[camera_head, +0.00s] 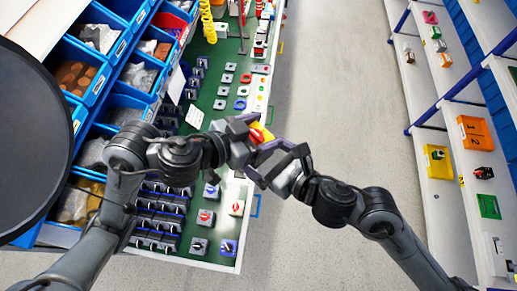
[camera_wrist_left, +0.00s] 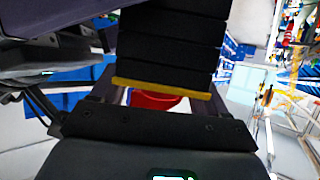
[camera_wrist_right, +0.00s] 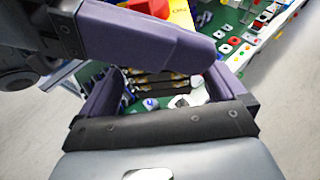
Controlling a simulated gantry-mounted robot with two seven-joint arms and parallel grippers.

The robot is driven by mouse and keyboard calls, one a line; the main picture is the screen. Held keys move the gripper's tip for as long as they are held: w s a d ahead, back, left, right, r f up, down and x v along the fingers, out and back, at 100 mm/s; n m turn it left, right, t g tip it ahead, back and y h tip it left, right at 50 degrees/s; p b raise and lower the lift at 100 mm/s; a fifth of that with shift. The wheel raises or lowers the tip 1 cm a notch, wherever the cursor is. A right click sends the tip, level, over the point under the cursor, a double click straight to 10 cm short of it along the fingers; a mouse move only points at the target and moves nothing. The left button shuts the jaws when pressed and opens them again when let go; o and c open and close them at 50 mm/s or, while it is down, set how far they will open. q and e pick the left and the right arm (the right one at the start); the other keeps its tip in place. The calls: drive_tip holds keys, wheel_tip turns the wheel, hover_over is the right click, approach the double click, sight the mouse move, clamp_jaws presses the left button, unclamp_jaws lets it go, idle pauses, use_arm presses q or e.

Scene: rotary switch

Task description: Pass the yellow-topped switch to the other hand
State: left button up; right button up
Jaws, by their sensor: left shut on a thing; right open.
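The yellow-topped switch (camera_head: 264,131) has a red knob and is held in the air beside the green table. My left gripper (camera_head: 246,133) is shut on it. In the left wrist view its black body (camera_wrist_left: 165,45), yellow edge and red knob show between the fingers. In the right wrist view, part of the yellow top (camera_wrist_right: 181,14) and the red knob show at the top, beside a large purple finger of my left gripper. My right gripper (camera_head: 267,162) is open and empty, just below and right of the switch. Its spread fingers (camera_wrist_right: 165,88) have only distant table items between them.
The green table (camera_head: 222,72) carries several other switches and parts. Blue bins (camera_head: 85,68) line its left side. White shelves (camera_head: 439,105) with small items stand at the right. The grey floor between them is clear.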

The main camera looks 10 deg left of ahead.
drive_tip(key=shift+x, duration=1.15)
drive_tip(key=c, duration=1.1)
use_arm(q)
drive_tip(key=o, duration=1.1)
use_arm(e)
drive_tip(key=shift+c, duration=0.6)
use_arm(q)
drive_tip(key=shift+o, duration=0.7)
drive_tip(key=shift+d, duration=0.1)
drive_tip(key=shift+s, duration=0.1)
use_arm(e)
drive_tip(key=shift+r, duration=0.1)
use_arm(q)
drive_tip(key=shift+d+r, duration=0.1)
